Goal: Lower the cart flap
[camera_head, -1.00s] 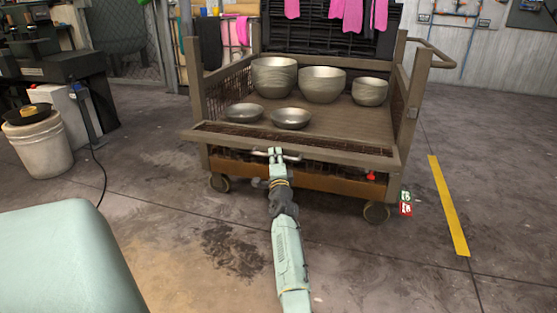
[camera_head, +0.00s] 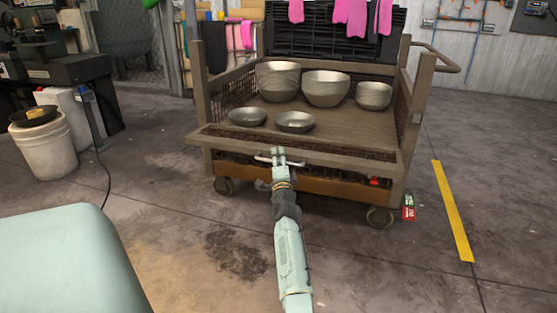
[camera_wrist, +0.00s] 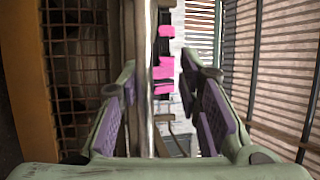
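The cart flap (camera_head: 345,156) is the brown framed mesh panel across the front of the cart, tilted outward at the top. A pale bar handle (camera_head: 294,163) is on its front face. My gripper (camera_head: 277,151) is at the handle's left part, its fingertips overlapping the handle in the head view. In the wrist view my gripper (camera_wrist: 163,112) has its two purple-padded fingers apart. A pale bar (camera_wrist: 146,100), which looks like the handle, runs between them, closer to the left finger, with a gap to the right one. Contact is not clear.
Several metal bowls (camera_head: 326,90) stand on the cart's deck (camera_head: 283,108) behind the flap. A white bucket (camera_head: 43,148) and a dark machine are at the left. The cart stands on wheels (camera_head: 379,217). The floor in front, beside my arm, is clear.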

